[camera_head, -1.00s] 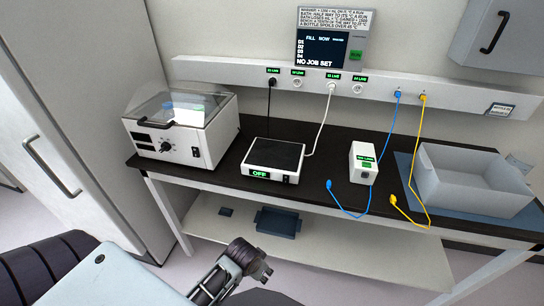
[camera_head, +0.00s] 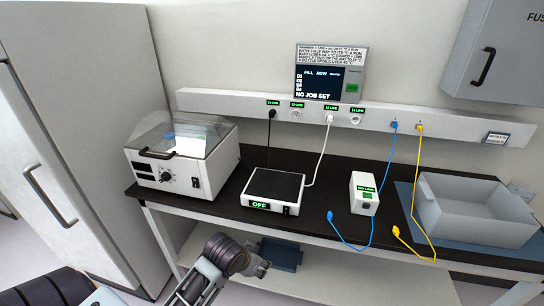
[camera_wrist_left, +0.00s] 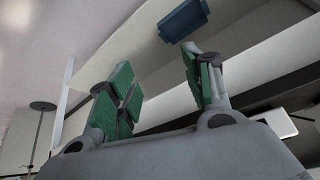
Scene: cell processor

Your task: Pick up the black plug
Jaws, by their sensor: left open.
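The black plug (camera_head: 272,113) sits in the leftmost socket of the white wall rail, under a green label. Its black cable hangs down behind the device marked OFF. My left gripper (camera_head: 261,268) is low in front of the bench, below the worktop and well away from the plug. In the left wrist view its green-padded fingers (camera_wrist_left: 158,68) are spread apart with nothing between them. The plug cannot be made out in the wrist view. My right gripper is out of view.
The wall rail (camera_head: 225,104) also carries white, blue and yellow plugs. On the bench stand a lidded machine (camera_head: 170,178), the OFF device (camera_head: 272,188), a small white box (camera_head: 364,194) and a grey tub (camera_head: 480,220). A blue tray (camera_wrist_left: 184,20) lies on the lower shelf.

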